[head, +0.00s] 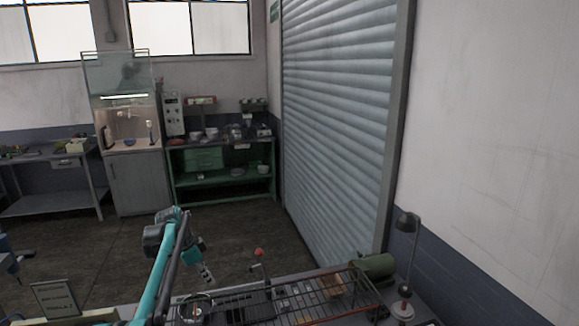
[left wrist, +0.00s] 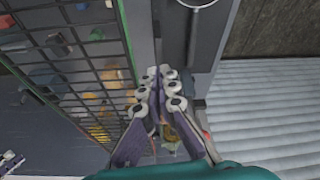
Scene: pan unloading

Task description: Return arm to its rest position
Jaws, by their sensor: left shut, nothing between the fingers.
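My left arm is teal and dark grey and rises from the bottom left in the head view. My left gripper (head: 208,278) hangs from it, pointing down, near the left end of the wire basket (head: 315,310). In the left wrist view the gripper (left wrist: 166,76) has its two purple-padded fingers with white and black knobs closed together, with nothing between them. The basket's black grid (left wrist: 95,60) lies to the left of the fingers there. My right gripper is not in view.
A bench below holds the basket, a round ring-shaped item (head: 197,299), a desk lamp (head: 406,250) and a green cylinder (head: 374,267). A red-topped lever (head: 259,253) stands behind the basket. A sign (head: 54,299) is at the left. Open floor (head: 105,245) lies beyond.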

